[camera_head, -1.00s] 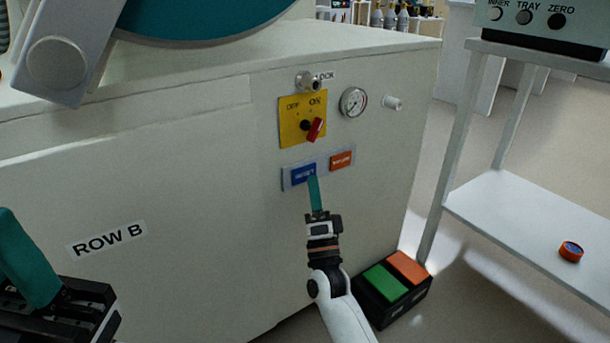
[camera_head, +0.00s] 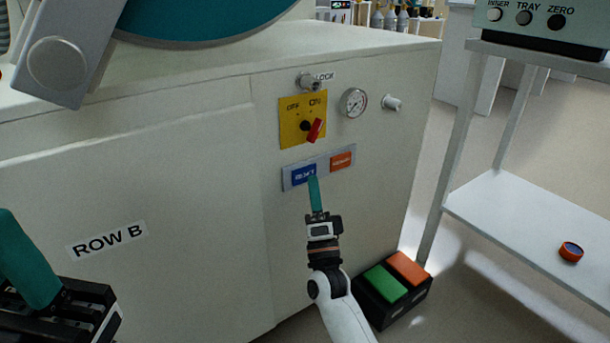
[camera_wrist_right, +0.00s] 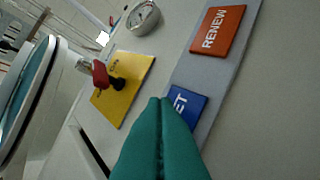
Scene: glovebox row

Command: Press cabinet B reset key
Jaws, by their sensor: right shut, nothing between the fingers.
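The white cabinet (camera_head: 190,200) carries the label ROW B (camera_head: 107,239). On its front is a grey strip with a blue key (camera_head: 304,173) at left and an orange key (camera_head: 341,161) at right. The blue key also shows in the right wrist view (camera_wrist_right: 188,104), its lettering ending in "ET", partly hidden by my fingers; the orange one reads RENEW (camera_wrist_right: 218,30). My right gripper (camera_head: 313,180) is shut and empty, its teal fingertips at the blue key's lower edge. I cannot tell whether they touch it. My left gripper (camera_head: 28,262) is partly in view at the lower left, cut off by the frame.
Above the keys are a yellow OFF/ON plate with a red switch (camera_head: 315,130), a gauge (camera_head: 353,102) and a lock (camera_head: 309,82). A black box with green and orange pads (camera_head: 386,284) is on the floor. A shelf stand (camera_head: 530,220) is at right.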

